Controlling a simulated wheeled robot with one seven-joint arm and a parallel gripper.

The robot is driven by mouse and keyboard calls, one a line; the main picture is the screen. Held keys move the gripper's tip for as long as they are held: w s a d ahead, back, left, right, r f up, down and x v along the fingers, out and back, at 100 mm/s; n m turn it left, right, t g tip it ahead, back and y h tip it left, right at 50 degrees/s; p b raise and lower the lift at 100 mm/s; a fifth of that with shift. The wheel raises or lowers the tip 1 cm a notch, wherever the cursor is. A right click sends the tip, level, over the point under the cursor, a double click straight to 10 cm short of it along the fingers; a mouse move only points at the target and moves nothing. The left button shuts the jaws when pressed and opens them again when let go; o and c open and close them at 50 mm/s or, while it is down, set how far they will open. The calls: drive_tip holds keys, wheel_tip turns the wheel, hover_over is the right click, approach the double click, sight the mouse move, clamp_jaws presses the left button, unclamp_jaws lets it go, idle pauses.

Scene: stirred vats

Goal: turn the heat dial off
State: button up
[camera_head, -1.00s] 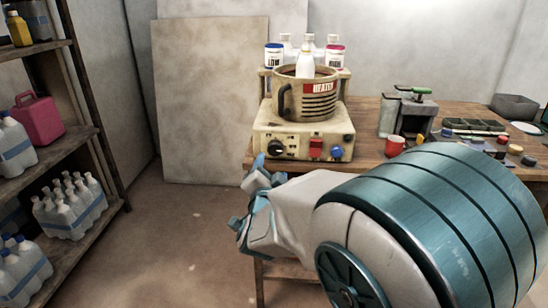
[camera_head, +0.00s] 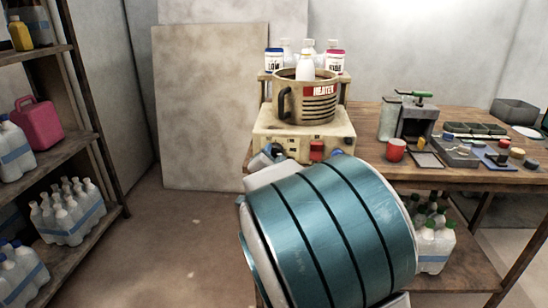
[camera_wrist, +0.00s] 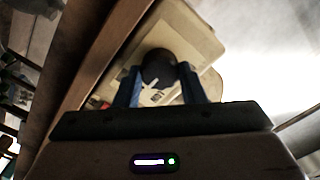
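The heater (camera_head: 290,135) is a cream box on the table with a beige pot (camera_head: 305,108) labelled HEATER on top. In the wrist view, the round black dial (camera_wrist: 158,68) with a pale pointer mark is on the heater's front panel (camera_wrist: 190,30). My gripper (camera_wrist: 160,80) has its two blue fingers apart, one on each side of the dial. I cannot tell whether they touch it. In the head view my gripper (camera_head: 267,154) is at the left of the heater's front, and it and my arm hide the dial there.
A red switch (camera_head: 317,150) is right of my gripper on the heater's front. A white bottle (camera_head: 305,68) stands in the pot. A red mug (camera_head: 396,150) and a dark press (camera_head: 415,120) stand to the right on the table. A shelf (camera_head: 80,150) is at the left.

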drive_tip(key=shift+n+p, duration=0.3)
drive_tip(key=shift+p, duration=0.05)
drive_tip(key=n+p, duration=0.2)
drive_tip(key=shift+r+n, duration=0.15)
drive_tip(key=shift+n, duration=0.25)
drive_tip(key=n+p, duration=0.4)
drive_tip(key=n, duration=0.1)
drive_tip(key=n+p, duration=0.2)
drive_tip(key=n, duration=0.3)
drive_tip(key=shift+p, duration=0.35)
drive_tip(key=shift+n+p, duration=1.25)
drive_tip(key=shift+n, duration=1.05)
drive_tip(key=shift+f, duration=0.2)
drive_tip(key=o, duration=1)
drive_tip(key=s, duration=1.4)
drive_tip(key=shift+a, duration=0.25)
